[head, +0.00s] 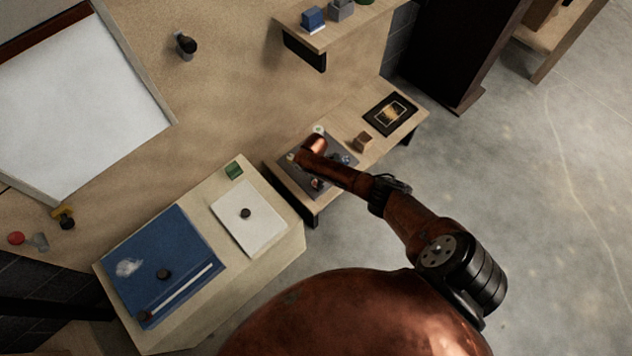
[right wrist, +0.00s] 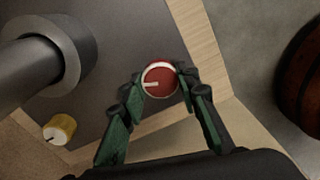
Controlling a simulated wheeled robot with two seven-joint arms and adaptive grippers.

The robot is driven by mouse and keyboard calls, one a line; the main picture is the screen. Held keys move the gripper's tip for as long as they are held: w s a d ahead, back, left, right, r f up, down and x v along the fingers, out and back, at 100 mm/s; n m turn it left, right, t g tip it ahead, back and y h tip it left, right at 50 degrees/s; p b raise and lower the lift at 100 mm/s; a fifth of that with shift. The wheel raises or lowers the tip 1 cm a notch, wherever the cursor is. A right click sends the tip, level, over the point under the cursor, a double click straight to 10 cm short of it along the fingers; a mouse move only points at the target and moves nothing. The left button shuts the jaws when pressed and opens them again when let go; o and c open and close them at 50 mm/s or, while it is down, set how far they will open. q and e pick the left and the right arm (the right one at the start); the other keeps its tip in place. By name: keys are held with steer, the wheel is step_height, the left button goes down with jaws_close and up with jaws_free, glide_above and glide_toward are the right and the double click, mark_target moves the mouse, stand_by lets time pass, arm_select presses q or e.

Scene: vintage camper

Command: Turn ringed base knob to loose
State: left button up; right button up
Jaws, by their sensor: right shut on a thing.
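The ringed knob (right wrist: 160,79) shows in the right wrist view as a red disc with a pale ring and a white pointer toward the left. It sits on a dark grey panel (right wrist: 105,115), near a wooden edge. My right gripper (right wrist: 160,75) has its green-padded fingers on either side of the knob and is shut on it. My left gripper is not in view.
A yellow knob (right wrist: 59,130) and a thick grey cylinder (right wrist: 50,58) stand left of the gripper. In the head view, a wooden block (head: 363,141) and a black framed card (head: 390,114) lie beyond the panel. A blue board (head: 165,255) lies on the nearer cabinet.

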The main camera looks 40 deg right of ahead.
steer(key=shift+n, duration=2.2)
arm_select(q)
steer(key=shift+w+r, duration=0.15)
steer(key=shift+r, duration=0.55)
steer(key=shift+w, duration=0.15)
arm_select(e)
steer(key=shift+n+b, duration=0.3)
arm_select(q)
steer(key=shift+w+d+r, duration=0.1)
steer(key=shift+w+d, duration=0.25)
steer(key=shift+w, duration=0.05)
